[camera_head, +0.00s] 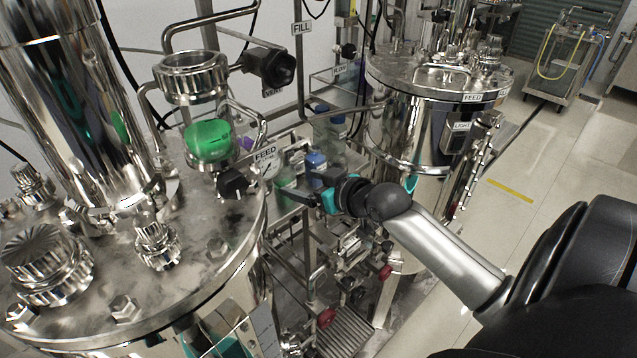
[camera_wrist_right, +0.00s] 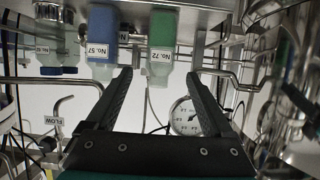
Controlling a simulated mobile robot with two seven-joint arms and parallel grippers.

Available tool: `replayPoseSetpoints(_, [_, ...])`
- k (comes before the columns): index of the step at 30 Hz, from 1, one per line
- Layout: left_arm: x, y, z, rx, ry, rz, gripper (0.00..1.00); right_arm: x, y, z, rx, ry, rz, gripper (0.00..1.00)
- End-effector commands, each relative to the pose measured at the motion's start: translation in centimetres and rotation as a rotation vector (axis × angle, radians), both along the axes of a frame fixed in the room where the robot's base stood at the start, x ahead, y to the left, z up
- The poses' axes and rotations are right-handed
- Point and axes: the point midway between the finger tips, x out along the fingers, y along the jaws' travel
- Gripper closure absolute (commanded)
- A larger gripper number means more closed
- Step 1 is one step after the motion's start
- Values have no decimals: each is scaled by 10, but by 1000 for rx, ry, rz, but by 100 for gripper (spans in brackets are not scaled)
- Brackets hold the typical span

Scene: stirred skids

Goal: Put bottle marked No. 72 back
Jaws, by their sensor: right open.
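In the right wrist view, the bottle marked No. 72 (camera_wrist_right: 161,45) is green with a white label. It appears at the top middle, beyond the tips of my right gripper (camera_wrist_right: 160,78). The two dark fingers are spread wide, with nothing between them. In the head view my right gripper (camera_head: 291,180) reaches left among the pipes beside the bottles. The bottle marked No. 72 cannot be picked out surely there. My left gripper is out of view.
A blue bottle marked No. 57 (camera_wrist_right: 102,38) stands close beside No. 72. A pressure gauge (camera_wrist_right: 184,117) and thin pipes lie behind the fingers. Large steel vessels stand at the left (camera_head: 120,285) and the back right (camera_head: 420,110).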

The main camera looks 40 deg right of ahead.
Motion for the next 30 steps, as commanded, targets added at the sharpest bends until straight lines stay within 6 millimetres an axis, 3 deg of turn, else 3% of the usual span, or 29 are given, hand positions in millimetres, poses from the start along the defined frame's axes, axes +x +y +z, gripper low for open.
replayPoseSetpoints(6, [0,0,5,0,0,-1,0,-26,-2,11,0,0,0,14])
replayPoseSetpoints(12, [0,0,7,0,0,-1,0,-39,-3,16,0,0,1,14])
replayPoseSetpoints(30, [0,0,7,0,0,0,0,-41,-3,18,0,-1,1,14])
